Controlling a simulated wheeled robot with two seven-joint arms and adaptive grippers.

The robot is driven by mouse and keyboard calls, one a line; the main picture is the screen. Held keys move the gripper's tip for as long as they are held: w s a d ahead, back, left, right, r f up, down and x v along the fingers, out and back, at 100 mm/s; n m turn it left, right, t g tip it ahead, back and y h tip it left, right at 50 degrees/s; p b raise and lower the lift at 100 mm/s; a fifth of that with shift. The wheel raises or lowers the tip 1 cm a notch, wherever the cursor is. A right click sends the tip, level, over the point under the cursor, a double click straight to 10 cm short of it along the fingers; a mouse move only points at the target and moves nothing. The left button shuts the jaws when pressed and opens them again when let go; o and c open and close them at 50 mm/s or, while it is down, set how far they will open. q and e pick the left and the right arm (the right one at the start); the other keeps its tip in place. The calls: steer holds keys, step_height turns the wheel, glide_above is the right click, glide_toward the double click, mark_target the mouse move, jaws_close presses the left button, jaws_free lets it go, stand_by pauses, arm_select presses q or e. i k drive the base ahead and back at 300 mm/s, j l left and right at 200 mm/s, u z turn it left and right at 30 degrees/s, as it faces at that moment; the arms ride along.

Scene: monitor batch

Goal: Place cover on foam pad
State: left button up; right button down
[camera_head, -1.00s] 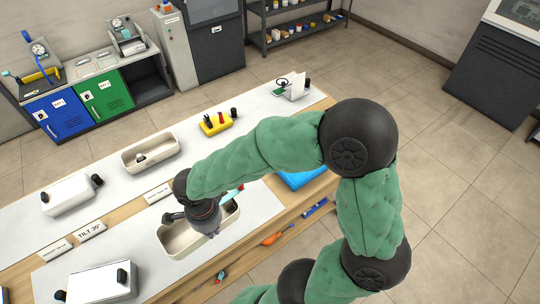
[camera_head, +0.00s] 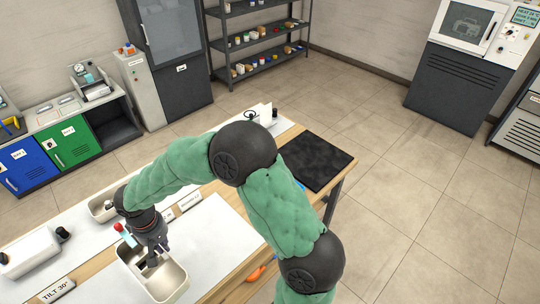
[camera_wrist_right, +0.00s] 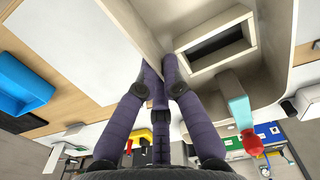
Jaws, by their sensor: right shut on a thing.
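The cover looks like a beige open shell (camera_head: 176,283) at the front of the table in the head view. In the right wrist view the shell (camera_wrist_right: 265,38) shows a rectangular opening. My right gripper (camera_head: 152,258) is shut on the shell's wall, with its purple fingers (camera_wrist_right: 160,75) on either side of it. I cannot tell whether the shell touches the white mat under it. The dark square at the table's right end looks like the foam pad (camera_head: 318,162); its top is bare. My left gripper is not in view.
A second beige shell (camera_head: 102,205) and a white box (camera_head: 30,252) sit farther left. A white device (camera_head: 254,113) stands at the back. The white mat (camera_head: 215,235) right of the shell is clear.

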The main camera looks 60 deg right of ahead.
mark_target(308, 160)
steer(key=k+l, duration=0.1)
steer(key=l, duration=0.5)
steer(key=k+l, duration=0.1)
steer(key=l, duration=0.55)
steer(key=k+l, duration=0.1)
steer(key=l, duration=0.5)
steer(key=k+l, duration=0.1)
steer(key=l, duration=0.5)
steer(key=k+l, duration=0.1)
steer(key=l, duration=0.55)
